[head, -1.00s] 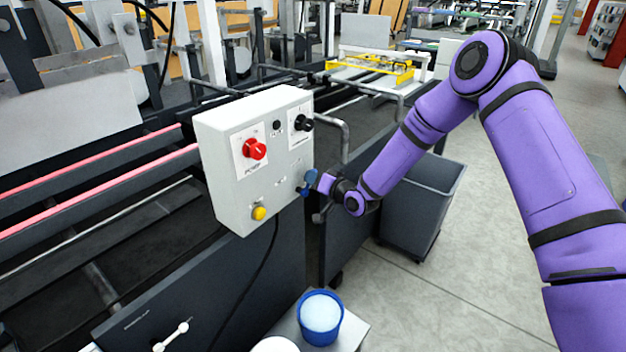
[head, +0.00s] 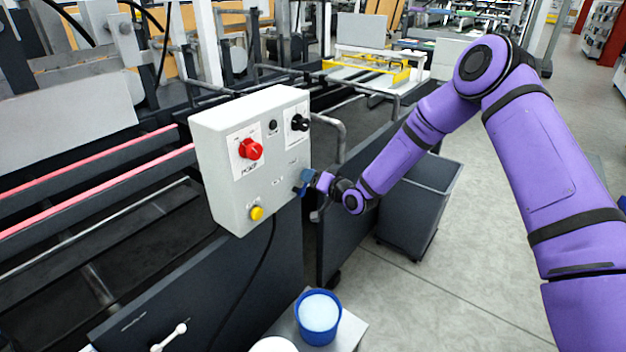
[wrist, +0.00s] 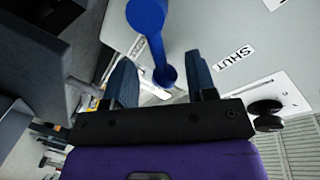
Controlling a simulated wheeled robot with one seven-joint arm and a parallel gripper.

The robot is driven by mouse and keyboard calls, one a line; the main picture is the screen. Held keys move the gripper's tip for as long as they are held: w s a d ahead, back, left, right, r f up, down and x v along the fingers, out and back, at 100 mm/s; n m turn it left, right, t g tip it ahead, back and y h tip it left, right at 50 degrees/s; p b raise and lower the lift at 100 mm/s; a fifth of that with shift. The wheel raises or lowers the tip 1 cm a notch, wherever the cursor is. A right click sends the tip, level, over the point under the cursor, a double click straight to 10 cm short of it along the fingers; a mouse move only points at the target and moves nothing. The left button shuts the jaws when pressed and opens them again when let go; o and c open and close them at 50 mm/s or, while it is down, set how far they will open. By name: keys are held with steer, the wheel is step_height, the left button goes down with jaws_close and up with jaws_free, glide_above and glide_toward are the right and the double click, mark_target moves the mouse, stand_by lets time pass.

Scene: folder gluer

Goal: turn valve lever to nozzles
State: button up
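The blue valve lever (wrist: 150,40) shows in the wrist view on a light grey panel face, its round hub at the top and its narrow arm reaching down to a rounded end. My gripper (wrist: 162,82) is open, with one finger on each side of the lever's end; a gap shows on both sides. A "SHUT" label (wrist: 233,58) is on the panel to the right of the lever. In the head view my gripper (head: 308,181) is at the lower right of the control box (head: 230,190); lever and fingers are too small to separate there.
The box carries a red knob (head: 250,149), a black knob (head: 299,122) and a yellow button (head: 256,213). A grey bin (head: 420,200) stands below my arm. A blue bucket (head: 319,333) with pale contents stands below the box. Floor at right is clear.

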steer(key=v, duration=1)
steer(key=shift+s+d, duration=0.25)
steer(key=shift+s, duration=0.05)
